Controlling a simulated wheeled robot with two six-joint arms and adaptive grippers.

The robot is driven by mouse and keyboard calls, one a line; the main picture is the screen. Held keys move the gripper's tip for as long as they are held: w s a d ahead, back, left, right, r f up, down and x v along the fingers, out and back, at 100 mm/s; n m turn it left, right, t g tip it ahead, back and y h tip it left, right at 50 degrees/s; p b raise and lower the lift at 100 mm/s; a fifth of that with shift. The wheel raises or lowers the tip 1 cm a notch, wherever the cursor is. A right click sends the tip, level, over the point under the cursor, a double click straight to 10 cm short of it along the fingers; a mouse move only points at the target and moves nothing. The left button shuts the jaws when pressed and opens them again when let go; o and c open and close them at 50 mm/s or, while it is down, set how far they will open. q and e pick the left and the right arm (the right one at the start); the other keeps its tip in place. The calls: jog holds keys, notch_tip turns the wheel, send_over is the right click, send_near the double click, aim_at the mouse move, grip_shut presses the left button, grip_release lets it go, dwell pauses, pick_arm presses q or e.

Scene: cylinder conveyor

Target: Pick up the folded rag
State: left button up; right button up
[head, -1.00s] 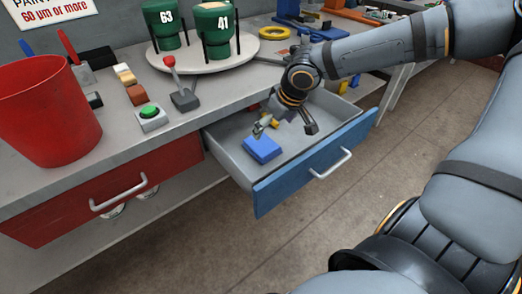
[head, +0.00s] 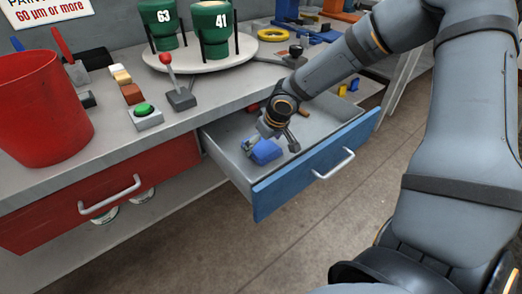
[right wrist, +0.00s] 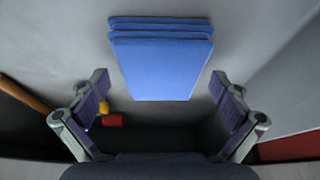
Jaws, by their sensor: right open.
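The folded blue rag (head: 264,153) lies in the open drawer (head: 317,165), toward its left end, partly covered by my right gripper. My right gripper (head: 270,146) is low in the drawer over the rag, fingers spread. In the right wrist view the rag (right wrist: 162,70) shows as a stack of folded layers, its near edge reaching between the two open fingertips (right wrist: 161,85). A gap shows on both sides, so the fingers do not hold it. My left gripper is not in view.
A wooden handle (right wrist: 22,94) and a small red piece (right wrist: 113,120) lie in the drawer near the gripper. The blue drawer front (head: 318,168) and the grey side walls stand around it. The worktop above holds a lever (head: 180,96) and a green button (head: 145,110).

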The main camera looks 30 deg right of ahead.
aim_at(262, 145)
jog(key=shift+w+f, duration=0.2)
jog(key=shift+f, duration=0.15)
jog(key=c, duration=1)
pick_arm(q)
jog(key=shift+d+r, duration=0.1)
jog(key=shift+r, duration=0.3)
pick_arm(e)
jog(key=shift+r, duration=0.15)
jog(key=shift+r, duration=0.25)
notch_tip(262, 145, up, 9)
jog(key=p, duration=0.4)
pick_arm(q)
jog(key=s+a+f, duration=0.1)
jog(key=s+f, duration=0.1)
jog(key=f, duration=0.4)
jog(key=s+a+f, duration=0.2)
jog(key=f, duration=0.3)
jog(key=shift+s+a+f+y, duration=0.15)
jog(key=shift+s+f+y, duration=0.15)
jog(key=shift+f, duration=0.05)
pick_arm(e)
jog(key=shift+r, duration=0.15)
